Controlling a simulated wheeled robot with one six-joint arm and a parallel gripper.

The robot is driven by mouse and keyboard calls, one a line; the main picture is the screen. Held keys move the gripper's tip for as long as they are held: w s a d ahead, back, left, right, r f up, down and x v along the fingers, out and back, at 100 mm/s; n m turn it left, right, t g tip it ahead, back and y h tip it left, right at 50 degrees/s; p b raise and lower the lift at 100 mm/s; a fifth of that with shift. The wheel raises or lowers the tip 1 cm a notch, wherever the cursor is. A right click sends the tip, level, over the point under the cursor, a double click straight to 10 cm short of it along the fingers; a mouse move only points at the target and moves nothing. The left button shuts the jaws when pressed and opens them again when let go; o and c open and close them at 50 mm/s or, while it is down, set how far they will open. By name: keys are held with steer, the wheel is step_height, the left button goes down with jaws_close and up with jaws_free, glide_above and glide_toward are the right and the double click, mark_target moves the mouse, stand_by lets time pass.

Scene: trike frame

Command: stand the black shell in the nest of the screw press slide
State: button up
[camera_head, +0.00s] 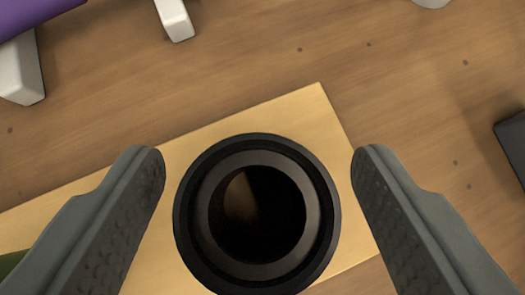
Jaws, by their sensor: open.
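The black shell (190,215) stands upright, its round open mouth facing the camera. It is on a pale yellow board (303,108) that lies on the wooden surface. My gripper (258,165) is open, with one grey finger on the left of the shell and the other on the right. A gap shows between the shell and each finger, so neither seems to touch it. The screw press slide and its nest cannot be made out in this view.
A purple object (30,12) with white feet (175,20) is at the upper left. A dark block (515,140) is at the right edge, and a pale round thing (432,2) is at the top. The wooden surface (300,50) between them is clear.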

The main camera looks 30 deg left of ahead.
steer(key=shift+x, duration=1.05)
steer(key=shift+c, duration=0.5)
steer(key=shift+r, duration=0.1)
steer(key=c, duration=1.2)
